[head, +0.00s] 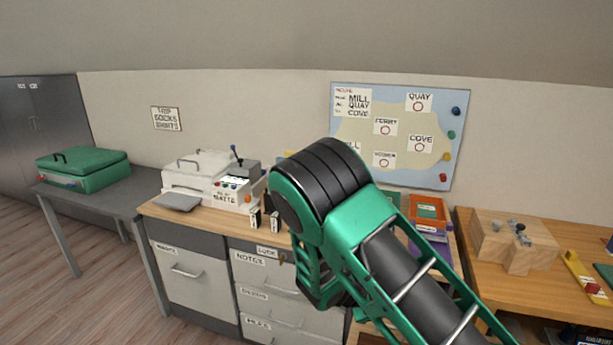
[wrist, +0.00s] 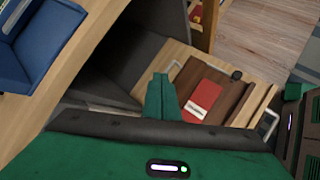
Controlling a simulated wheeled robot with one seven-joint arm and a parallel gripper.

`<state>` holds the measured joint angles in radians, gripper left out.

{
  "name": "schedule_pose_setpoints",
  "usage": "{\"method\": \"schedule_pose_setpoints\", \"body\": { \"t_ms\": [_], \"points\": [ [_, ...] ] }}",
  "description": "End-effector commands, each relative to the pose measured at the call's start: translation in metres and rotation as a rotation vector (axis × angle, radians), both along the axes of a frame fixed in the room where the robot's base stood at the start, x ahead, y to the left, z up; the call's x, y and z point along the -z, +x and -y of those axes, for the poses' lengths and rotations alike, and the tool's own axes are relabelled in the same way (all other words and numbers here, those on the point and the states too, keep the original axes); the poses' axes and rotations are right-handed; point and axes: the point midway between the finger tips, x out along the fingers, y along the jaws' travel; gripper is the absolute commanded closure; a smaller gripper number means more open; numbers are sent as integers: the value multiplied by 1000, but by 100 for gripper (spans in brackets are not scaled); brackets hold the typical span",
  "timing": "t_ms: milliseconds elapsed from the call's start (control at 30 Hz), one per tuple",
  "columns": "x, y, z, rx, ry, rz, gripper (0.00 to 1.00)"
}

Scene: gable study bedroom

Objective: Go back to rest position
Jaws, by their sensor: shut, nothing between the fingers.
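My gripper (wrist: 161,78) shows in the wrist view with its green fingers together and nothing between them. It points toward a wooden drawer or tray (wrist: 262,98) that holds a dark brown panel and a red item (wrist: 203,92) with a white label. I cannot tell how far the fingertips are from it. In the head view my green and black arm crosses the middle and lower right, and my gripper cannot be made out there.
A desk with labelled drawers (head: 191,271) carries a white machine (head: 198,165). A green case (head: 85,170) sits on a grey table at left. A wooden bench (head: 530,283) stands at right. A blue bin (wrist: 40,45) is at upper left in the wrist view. Floor shows at lower left.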

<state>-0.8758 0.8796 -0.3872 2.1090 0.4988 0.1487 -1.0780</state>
Motion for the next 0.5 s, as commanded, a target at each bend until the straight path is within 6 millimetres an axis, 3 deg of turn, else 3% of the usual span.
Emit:
{"method": "schedule_pose_setpoints", "body": {
  "t_ms": [33,200,500],
  "points": [
    [-16,-4,17,84,45,13,100],
    [-57,-28,64,350,177,49,100],
    [-126,-88,133,795,388,119,100]
  ]
}}
